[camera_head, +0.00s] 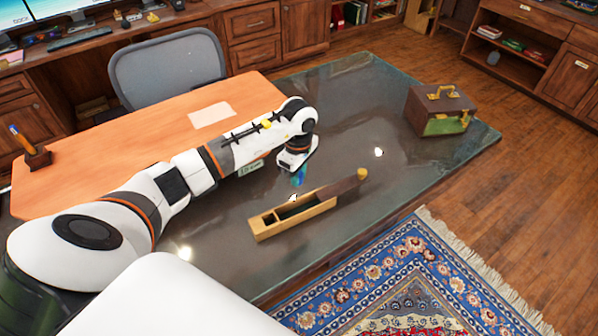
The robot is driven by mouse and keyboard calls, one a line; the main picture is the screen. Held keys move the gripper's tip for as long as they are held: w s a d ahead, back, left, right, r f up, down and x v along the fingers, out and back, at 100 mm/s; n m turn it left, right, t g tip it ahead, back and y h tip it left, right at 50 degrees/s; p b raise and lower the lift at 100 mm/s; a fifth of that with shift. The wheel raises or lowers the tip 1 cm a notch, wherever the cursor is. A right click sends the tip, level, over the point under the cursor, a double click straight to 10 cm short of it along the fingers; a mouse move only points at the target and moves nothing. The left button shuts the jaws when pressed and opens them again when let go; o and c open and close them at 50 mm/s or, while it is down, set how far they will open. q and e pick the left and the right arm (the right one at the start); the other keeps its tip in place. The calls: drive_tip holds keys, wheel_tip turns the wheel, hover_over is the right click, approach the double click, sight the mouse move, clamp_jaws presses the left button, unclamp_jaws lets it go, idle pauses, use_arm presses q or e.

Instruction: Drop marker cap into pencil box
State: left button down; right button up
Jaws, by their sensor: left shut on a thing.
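The wooden pencil box (265,232) lies on the dark glossy tabletop (350,110). Its dark lid (335,190) is slid out to the right, so its narrow compartment is open. My left gripper (297,180) points down just above the box's far edge, near its middle. It is shut on a small blue-green thing, seemingly the marker cap (299,176); the cap is tiny and partly hidden by the gripper. Whether it is over the opening or just behind it, I cannot tell. My right gripper is not in view.
A brown and green case (441,111) with a brass handle stands at the tabletop's right end. A pen holder (38,158) and a pale sheet (211,115) lie on the orange wood surface (120,145). A grey chair (168,70) stands behind. Tabletop between box and case is clear.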

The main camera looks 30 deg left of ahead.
use_arm(q)
wheel_tip(320, 180, down, 6)
drive_tip(key=b, duration=0.3)
drive_tip(key=shift+r, duration=0.1)
drive_tip(key=c, duration=1.1)
unclamp_jaws()
wheel_tip(320, 180, up, 12)
drive_tip(key=shift+r+b, duration=0.1)
drive_tip(key=shift+b, duration=1.05)
